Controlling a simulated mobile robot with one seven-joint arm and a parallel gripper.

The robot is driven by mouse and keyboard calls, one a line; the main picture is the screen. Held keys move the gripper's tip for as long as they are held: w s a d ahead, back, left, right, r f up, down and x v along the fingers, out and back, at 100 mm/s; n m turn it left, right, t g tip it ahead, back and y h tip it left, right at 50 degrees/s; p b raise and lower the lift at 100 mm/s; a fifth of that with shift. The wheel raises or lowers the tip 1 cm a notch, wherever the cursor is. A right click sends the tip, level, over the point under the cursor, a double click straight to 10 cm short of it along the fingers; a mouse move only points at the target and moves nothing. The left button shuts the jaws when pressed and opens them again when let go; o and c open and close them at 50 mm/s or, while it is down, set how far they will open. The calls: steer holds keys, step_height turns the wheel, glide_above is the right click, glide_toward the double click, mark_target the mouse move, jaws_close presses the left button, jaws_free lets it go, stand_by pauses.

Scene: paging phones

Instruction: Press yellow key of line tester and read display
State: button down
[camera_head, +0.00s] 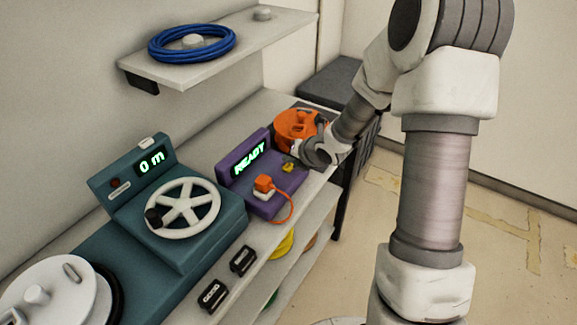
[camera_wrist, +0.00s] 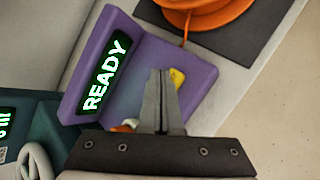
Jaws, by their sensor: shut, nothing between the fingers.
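The line tester (camera_head: 262,207) is a purple unit on the bench with an upright display (camera_head: 248,160) that reads READY in green; the display also shows in the wrist view (camera_wrist: 107,72). Its yellow key (camera_head: 288,167) is on the sloping lower face, near the right end. In the wrist view my gripper (camera_wrist: 164,72) is shut and empty, with its fingertips over the purple face just beside the yellow key (camera_wrist: 177,79), which they partly hide. I cannot tell whether they touch it. An orange plug (camera_head: 264,184) with an orange cord sits at the tester's front.
A teal winder (camera_head: 190,250) with a white handwheel and a display reading 0 m stands left of the tester. An orange reel (camera_head: 293,126) sits behind it on a dark pad. A wall shelf (camera_head: 185,72) holds a blue cable coil (camera_head: 170,55). Floor at right is open.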

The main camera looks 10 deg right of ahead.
mark_target(290, 169)
steer(key=shift+f, duration=0.1)
stand_by(0.6)
steer(key=shift+f+b, duration=0.4)
steer(key=shift+b, duration=0.25)
steer(key=shift+f+b, duration=0.45)
steer(key=shift+b, duration=0.1)
stand_by(0.4)
steer(key=shift+r, duration=0.1)
steer(key=shift+r+p, duration=0.65)
steer(key=shift+r, duration=0.15)
step_height(290, 169, up, 5)
steer(key=p, duration=0.4)
steer(key=shift+r, duration=0.1)
stand_by(0.8)
